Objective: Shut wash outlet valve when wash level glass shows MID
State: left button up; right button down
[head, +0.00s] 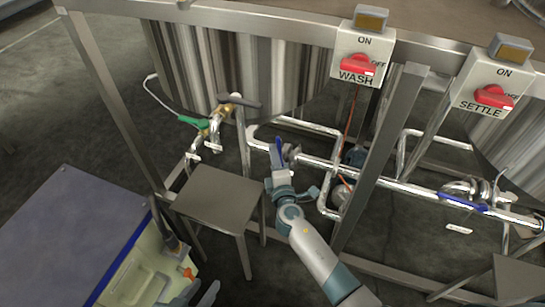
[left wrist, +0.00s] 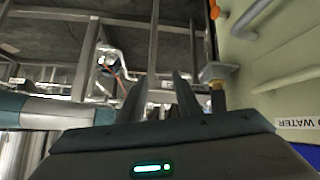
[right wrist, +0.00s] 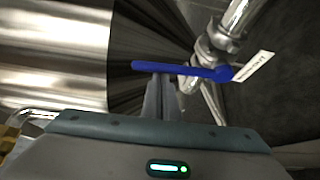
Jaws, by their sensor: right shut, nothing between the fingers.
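The blue valve lever (head: 279,146) is on the steel pipe by the WASH tank (head: 240,60), standing crosswise to the pipe in the head view. In the right wrist view the lever (right wrist: 175,69) lies level, its pivot end at the right beside a white tag too blurred to read. My right gripper (right wrist: 160,95) is shut and empty, its fingertips at the lever's near side; I cannot tell whether they touch. My left gripper (left wrist: 158,92) is open and empty. It shows partly at the head view's bottom edge (head: 207,294). I cannot make out a level glass or its reading.
The WASH switch box (head: 362,58) and SETTLE switch box (head: 494,80) hang on the frame rail. A second blue lever (head: 460,202) lies along the pipe at right. A grey stool (head: 218,195) and a blue-topped cabinet (head: 70,235) stand at left.

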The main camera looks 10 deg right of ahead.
pick_arm(q)
jog(key=w+d+r+t+h+b, duration=0.1)
jog(key=w+d+r+t+b, duration=0.1)
jog(key=r, duration=0.5)
jog(key=w+d+t, duration=0.1)
jog(key=w+t, duration=0.1)
jog(key=t, duration=0.1)
jog(key=shift+w+r+h, duration=0.25)
jog(key=shift+w+h, duration=0.05)
jog(key=shift+h, duration=0.1)
pick_arm(e)
jog(key=shift+s+d+r+m, duration=0.1)
jog(key=shift+s+d+m, duration=0.05)
jog(key=shift+d+m, duration=0.3)
pick_arm(q)
jog(key=shift+d, duration=0.1)
pick_arm(e)
jog(key=shift+s, duration=0.1)
